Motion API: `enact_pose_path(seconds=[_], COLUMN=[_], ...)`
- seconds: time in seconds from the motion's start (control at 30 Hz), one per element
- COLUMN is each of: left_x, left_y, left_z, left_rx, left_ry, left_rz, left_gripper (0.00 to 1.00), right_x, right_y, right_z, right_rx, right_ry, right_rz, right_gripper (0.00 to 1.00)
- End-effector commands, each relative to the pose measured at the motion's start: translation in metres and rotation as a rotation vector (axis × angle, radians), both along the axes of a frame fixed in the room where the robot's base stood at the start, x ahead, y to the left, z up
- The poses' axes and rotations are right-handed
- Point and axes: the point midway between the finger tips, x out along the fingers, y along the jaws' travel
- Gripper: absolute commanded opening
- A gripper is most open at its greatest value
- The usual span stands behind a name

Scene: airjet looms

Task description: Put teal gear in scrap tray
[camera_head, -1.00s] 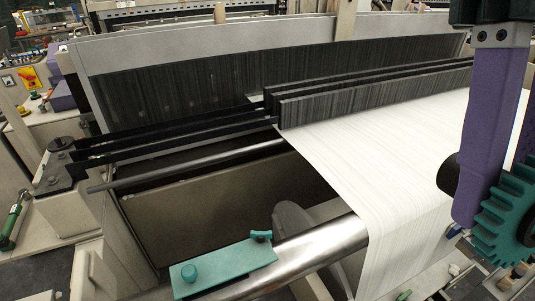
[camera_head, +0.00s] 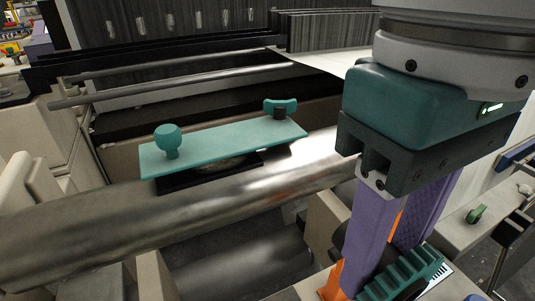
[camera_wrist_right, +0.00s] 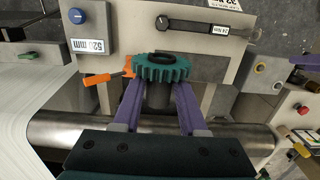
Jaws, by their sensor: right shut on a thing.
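The teal gear (camera_head: 408,276), toothed with a dark hub, is in my right gripper (camera_head: 376,262) at the lower right of the head view. In the right wrist view the gear (camera_wrist_right: 162,69) sits at the tips of the purple fingers of my right gripper (camera_wrist_right: 158,88). The fingers are shut on its dark hub, and the teeth stick out beyond the tips. The gear is above a beige machine part. I cannot make out a scrap tray in either view. My left gripper is not in view.
A teal plate (camera_head: 215,145) with knobs lies over a long metal roller (camera_head: 110,232) at left. A green knob (camera_head: 476,214) stands at right.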

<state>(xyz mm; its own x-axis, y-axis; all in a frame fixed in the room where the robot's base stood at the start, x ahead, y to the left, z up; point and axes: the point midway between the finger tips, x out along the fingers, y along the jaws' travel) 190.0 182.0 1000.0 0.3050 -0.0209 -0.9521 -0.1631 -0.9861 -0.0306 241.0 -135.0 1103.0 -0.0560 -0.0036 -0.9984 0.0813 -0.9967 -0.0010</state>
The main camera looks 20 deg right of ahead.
Motion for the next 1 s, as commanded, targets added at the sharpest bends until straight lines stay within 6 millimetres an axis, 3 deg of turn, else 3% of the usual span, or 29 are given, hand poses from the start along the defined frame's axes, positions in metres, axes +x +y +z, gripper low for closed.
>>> enact_pose_path(seconds=[0.03,0.23,0.6,1.0], left_x=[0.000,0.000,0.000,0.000], left_y=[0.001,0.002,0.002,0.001], left_z=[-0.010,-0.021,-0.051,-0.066], left_rx=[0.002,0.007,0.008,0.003], left_ry=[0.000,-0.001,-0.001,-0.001], left_rz=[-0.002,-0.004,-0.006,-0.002], left_gripper=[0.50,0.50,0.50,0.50], right_x=[0.000,-0.002,-0.002,-0.001], right_y=[0.001,0.001,0.001,0.001], right_z=[-0.010,-0.037,-0.142,-0.194], right_rx=[0.001,-0.001,-0.003,-0.001], right_ry=[-0.005,-0.006,-0.007,-0.008], right_rz=[0.000,-0.006,-0.004,-0.004], right_gripper=[0.00,0.00,0.00,0.00])
